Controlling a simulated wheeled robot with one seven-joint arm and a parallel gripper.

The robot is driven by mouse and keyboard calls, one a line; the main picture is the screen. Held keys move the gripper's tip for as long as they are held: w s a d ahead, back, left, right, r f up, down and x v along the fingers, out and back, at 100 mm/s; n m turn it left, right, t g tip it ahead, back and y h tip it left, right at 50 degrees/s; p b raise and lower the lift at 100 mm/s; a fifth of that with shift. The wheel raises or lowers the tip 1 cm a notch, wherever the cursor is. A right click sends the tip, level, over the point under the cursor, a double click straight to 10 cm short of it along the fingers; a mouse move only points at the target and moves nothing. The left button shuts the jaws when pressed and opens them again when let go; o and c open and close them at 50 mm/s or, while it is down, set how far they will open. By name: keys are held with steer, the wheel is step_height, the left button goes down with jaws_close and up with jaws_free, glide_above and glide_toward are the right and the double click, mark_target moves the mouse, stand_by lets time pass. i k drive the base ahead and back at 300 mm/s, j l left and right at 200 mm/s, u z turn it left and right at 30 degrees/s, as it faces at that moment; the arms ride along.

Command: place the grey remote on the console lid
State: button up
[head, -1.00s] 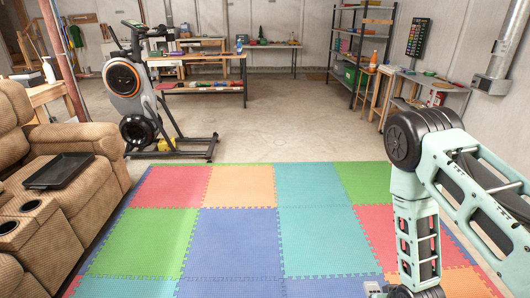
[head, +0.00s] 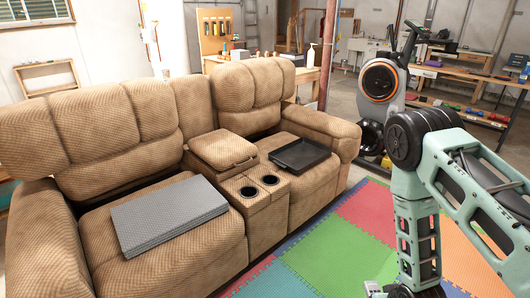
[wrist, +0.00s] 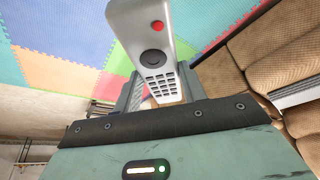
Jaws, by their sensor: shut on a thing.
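The grey remote (wrist: 154,50) is in the wrist view, with a red button, a dark round pad and several small keys. My gripper (wrist: 155,88) is shut on the remote's lower part, and the remote sticks out beyond the fingers. In the head view my arm is at the right; its gripper end is cut off or hidden low in the picture. The console lid (head: 223,149) is the padded tan top between the two seats of the recliner, behind the two cup holders. The lid looks bare.
A grey foam slab (head: 168,213) lies on the near left seat. A black tray (head: 300,154) lies on the right seat. The recliner (head: 170,262) borders the coloured mat (head: 340,250), which is clear. An exercise bike (head: 384,88) stands behind.

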mark_target(223, 147)
steer(key=i+l+u, duration=0.1)
steer(key=i+u, duration=0.3)
steer(key=i+l+u, duration=0.25)
steer(key=u, duration=0.15)
steer(key=i+l+u, duration=0.8)
steer(key=k+l, duration=0.05)
steer(key=k, duration=0.05)
